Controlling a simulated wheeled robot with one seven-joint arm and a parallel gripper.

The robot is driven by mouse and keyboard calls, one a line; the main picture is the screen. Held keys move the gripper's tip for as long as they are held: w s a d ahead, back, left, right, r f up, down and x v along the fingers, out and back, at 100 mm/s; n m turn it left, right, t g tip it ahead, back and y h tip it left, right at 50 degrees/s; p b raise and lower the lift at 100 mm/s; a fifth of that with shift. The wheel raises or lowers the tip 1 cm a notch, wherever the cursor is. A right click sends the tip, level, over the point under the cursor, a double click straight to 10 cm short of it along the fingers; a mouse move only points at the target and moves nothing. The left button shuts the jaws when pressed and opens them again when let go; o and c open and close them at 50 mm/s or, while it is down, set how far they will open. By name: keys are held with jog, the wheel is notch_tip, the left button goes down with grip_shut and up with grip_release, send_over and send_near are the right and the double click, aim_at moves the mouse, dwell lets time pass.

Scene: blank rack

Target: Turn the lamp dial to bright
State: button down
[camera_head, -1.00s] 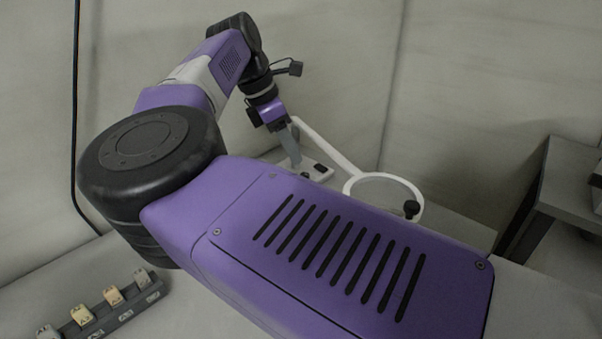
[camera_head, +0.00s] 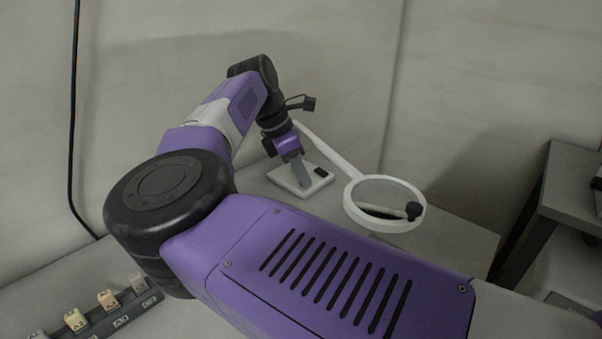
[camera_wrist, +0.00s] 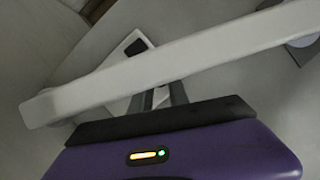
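The lamp is a white magnifier lamp with a flat base (camera_head: 287,180), a slanting arm and a round ring head (camera_head: 352,207). A black knob (camera_head: 413,210) sits on the ring's right side. A dark switch-like patch (camera_head: 321,172) is on the base, also visible in the wrist view (camera_wrist: 136,47). No dial shows clearly; my fingers cover part of the base. My gripper (camera_head: 304,184) points down at the base, its tips at or just above it. In the wrist view the fingers (camera_wrist: 162,97) have a gap between them, but the lamp arm (camera_wrist: 170,67) hides their tips.
A rack of labelled blocks (camera_head: 125,312) is at the lower left. A grey side table (camera_head: 575,180) stands at the right. A black cord (camera_head: 73,120) hangs on the left wall. The lamp arm crosses close in front of the wrist camera.

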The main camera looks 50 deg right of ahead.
jog(key=shift+a+r+n, duration=0.1)
jog(key=shift+n, duration=0.3)
jog(key=shift+s+n+t+p, duration=0.15)
jog(key=shift+n+t+p, duration=0.35)
jog(key=shift+n, duration=0.7)
jog(key=shift+h, duration=0.3)
jog(key=c, duration=1.3)
grip_release()
jog(key=shift+o, duration=0.2)
jog(key=p+v, duration=0.1)
jog(key=v, duration=0.6)
jog(key=shift+r, duration=0.3)
